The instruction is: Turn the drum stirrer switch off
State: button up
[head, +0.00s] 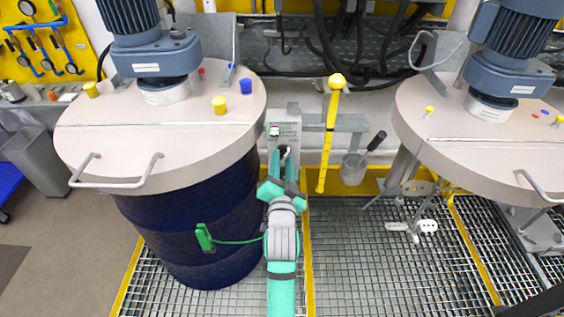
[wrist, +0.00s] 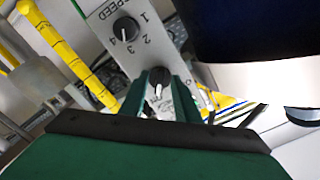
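The grey control box (head: 288,115) stands between the two drums in the head view. The wrist view shows its panel (wrist: 105,12), with a black SPEED knob (wrist: 125,29) beside numbers 1 to 4. A dark switch knob (wrist: 157,88) sits lower on the panel. My gripper (head: 284,158) is at the front of the box. In the wrist view the green fingers of my gripper (wrist: 161,98) stand on either side of the lower knob, a narrow gap apart. I cannot tell whether they touch it. The switch's label and exact setting are mostly hidden.
A blue drum (head: 190,235) with a wide lid and motor stands close on the left. Another lidded stirrer (head: 475,125) is at the right. A yellow rod (head: 329,140) rises just right of the box. A metal cup (head: 354,168) hangs beyond it. Grating (head: 365,260) covers the floor.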

grip_shut()
jog(key=shift+n, duration=0.3)
jog(key=n, duration=0.3)
jog(key=shift+d+n, duration=0.1)
jog(key=shift+n, duration=0.2)
jog(key=n, duration=0.3)
jog(key=shift+n, duration=0.3)
jog(key=shift+d+n, duration=0.2)
jog(key=shift+n, duration=3.8)
